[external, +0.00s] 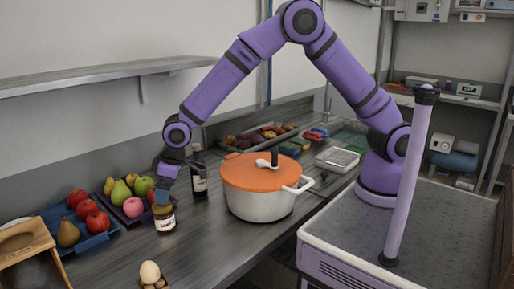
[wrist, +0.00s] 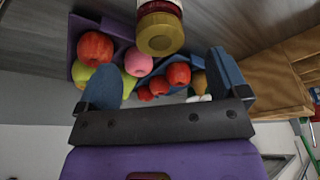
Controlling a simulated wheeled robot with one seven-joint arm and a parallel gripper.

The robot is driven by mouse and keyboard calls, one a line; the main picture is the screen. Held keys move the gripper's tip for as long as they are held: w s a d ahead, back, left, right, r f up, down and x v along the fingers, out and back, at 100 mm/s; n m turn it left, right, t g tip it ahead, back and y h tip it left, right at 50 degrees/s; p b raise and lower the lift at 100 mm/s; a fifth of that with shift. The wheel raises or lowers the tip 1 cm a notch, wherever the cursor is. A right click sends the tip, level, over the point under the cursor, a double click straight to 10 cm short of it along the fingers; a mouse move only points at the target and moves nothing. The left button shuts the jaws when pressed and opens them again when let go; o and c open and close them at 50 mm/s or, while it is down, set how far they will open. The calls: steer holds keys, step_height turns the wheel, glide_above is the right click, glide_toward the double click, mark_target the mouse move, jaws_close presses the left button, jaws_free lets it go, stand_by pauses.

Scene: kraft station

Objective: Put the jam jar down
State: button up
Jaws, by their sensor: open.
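The jam jar (external: 164,222) has a pale label and a gold lid, and it stands upright on the grey counter (external: 205,243). In the wrist view the jar (wrist: 160,33) is at the top middle, its lid facing the camera. My gripper (external: 163,196) points down right above the jar in the external view, its blue fingers close to the lid. In the wrist view my gripper (wrist: 160,58) is open, with its fingers spread wide on either side and the jar at or just beyond their tips. I cannot tell whether a finger touches the jar.
Left of the jar are a purple tray (external: 125,220) and a blue tray (external: 97,243) of fruit. A dark bottle (external: 199,178) stands behind it, and a white pot with an orange lid (external: 255,172) to its right. An egg (external: 150,273) is in front.

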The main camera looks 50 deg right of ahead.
steer(key=v, duration=0.3)
steer(key=shift+r, duration=0.2)
steer(key=shift+d, duration=0.1)
steer(key=d+r+m+t, duration=0.1)
steer(key=d+r+m, duration=0.1)
steer(key=d+r, duration=1)
steer(key=d+r+m, duration=0.2)
steer(key=d+r, duration=0.6)
steer(key=d, duration=0.9)
steer(key=s+d+r+m+t+h, duration=0.1)
steer(key=s+d+r+m, duration=0.15)
steer(key=s+d, duration=0.6)
steer(key=s+d+r+m+t+h, duration=0.1)
steer(key=s+d+r, duration=0.2)
steer(key=s+d, duration=0.55)
steer(key=s+d+f+m, duration=0.1)
steer(key=s+d, duration=0.5)
steer(key=d, duration=0.1)
steer(key=shift+f, duration=0.25)
